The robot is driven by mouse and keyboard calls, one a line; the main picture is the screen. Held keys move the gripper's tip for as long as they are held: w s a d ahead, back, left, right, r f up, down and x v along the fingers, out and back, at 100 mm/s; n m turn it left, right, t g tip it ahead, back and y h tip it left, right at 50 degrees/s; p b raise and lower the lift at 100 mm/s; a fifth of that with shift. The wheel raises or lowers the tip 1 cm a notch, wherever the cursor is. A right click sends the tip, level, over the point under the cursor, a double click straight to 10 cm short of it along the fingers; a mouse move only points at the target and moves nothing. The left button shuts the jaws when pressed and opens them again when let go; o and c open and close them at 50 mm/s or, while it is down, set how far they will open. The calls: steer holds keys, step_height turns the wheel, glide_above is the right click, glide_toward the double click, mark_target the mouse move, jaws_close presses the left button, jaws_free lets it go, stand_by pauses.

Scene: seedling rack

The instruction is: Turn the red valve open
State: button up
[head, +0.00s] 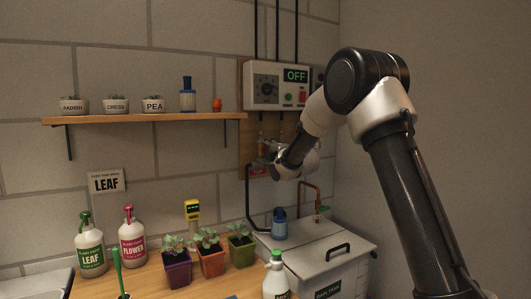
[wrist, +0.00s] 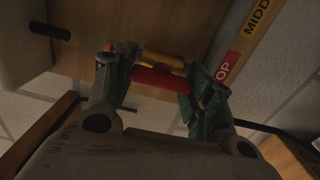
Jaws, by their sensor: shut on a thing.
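The red valve's handle (wrist: 158,84) shows in the wrist view as a red bar beside a brass fitting (wrist: 163,60). My gripper (wrist: 148,76) has its green-padded fingers on both sides of the red handle and is shut on it. In the head view my gripper (head: 268,158) is at the wooden wall board below the control box. There the valve is mostly hidden by my gripper and wrist, so its angle is hard to tell. The control box (head: 262,88) has a display (head: 296,76) reading OFF.
A shelf (head: 140,119) with several labelled pots is on the wall to the left. Below stand a bench with potted seedlings (head: 210,262), spray bottles (head: 132,245), and a lidded tank (head: 318,253). In the wrist view a yellow and red label strip (wrist: 238,52) runs beside the valve.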

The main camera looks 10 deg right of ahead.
steer(key=shift+f, duration=0.1)
steer(key=o, duration=1)
steer(key=shift+o, duration=0.2)
steer(key=shift+s, duration=0.1)
steer(key=v, duration=1.2)
